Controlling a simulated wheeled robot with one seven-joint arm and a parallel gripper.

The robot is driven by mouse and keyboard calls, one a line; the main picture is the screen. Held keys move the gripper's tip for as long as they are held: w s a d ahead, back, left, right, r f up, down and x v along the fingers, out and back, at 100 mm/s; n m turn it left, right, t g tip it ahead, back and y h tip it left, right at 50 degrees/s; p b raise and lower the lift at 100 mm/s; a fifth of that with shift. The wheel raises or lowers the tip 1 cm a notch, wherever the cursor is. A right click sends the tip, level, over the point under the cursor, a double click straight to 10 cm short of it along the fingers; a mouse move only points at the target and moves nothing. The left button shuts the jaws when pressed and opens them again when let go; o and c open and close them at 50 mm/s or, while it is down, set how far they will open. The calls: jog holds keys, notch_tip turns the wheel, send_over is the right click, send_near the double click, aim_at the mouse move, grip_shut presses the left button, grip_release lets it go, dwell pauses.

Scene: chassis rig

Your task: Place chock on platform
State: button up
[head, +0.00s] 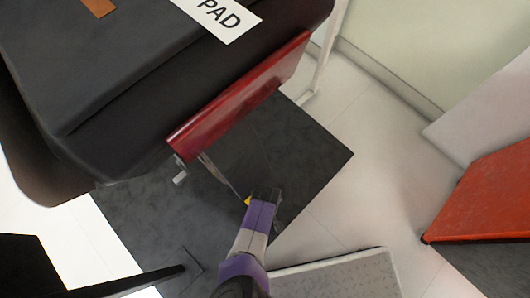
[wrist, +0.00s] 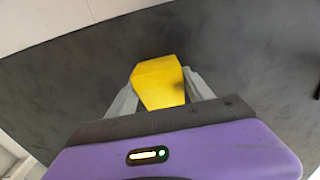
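The chock is a yellow block (wrist: 160,83) between the two grey fingers of my gripper (wrist: 161,88) in the wrist view. The fingers appear to press on its sides. In the head view only a small yellow bit of the chock (head: 248,201) shows beside my gripper (head: 264,193), which hides the rest. They are over the dark mat; whether the chock touches it is unclear. A light grey textured slab (head: 345,277) at the bottom of the head view looks like the platform.
A large dark chassis (head: 110,75) with a red bar (head: 240,95) along its edge stands at the upper left. The dark mat (head: 305,150) lies beneath it. A red-orange panel (head: 485,195) is at the right. Pale floor (head: 370,170) between is clear.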

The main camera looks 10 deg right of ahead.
jog(key=shift+o, duration=1.1)
jog(key=shift+r, duration=0.15)
notch_tip(320, 180, up, 12)
jog(key=p, duration=0.6)
